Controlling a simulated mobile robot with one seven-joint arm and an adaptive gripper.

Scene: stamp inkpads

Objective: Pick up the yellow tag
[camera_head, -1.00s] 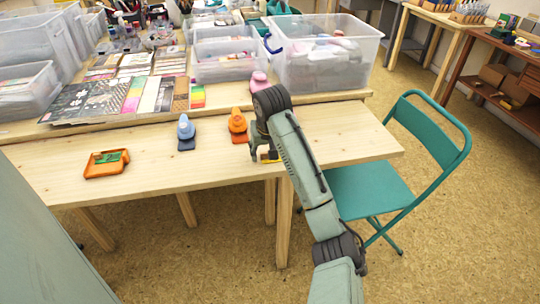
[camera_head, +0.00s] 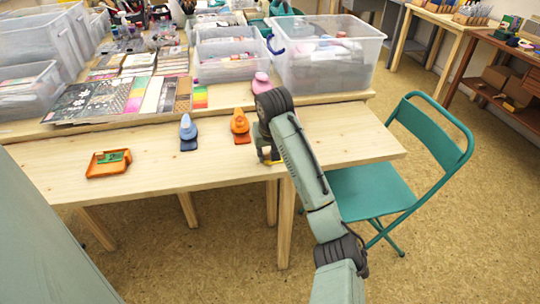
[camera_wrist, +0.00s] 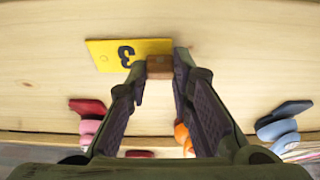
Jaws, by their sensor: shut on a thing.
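The yellow tag (camera_wrist: 118,52) is a flat plate with a black 3. It shows in the wrist view above and left of my fingertips, with a small brown block (camera_wrist: 160,66) at its lower right edge. My gripper (camera_wrist: 161,68) is shut with that block between its fingertips. In the head view my gripper (camera_head: 268,157) is low at the front right part of the wooden table (camera_head: 340,140), and only a sliver of the yellow tag (camera_head: 274,162) shows there. I cannot tell whether the tag is clear of the tabletop.
An orange stamp (camera_head: 240,123) and a blue stamp (camera_head: 188,130) stand left of my gripper, with a pink one (camera_head: 260,83) behind. An orange tray (camera_head: 108,163) is at the left. A teal chair (camera_head: 370,190) stands at the right. The right tabletop is clear.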

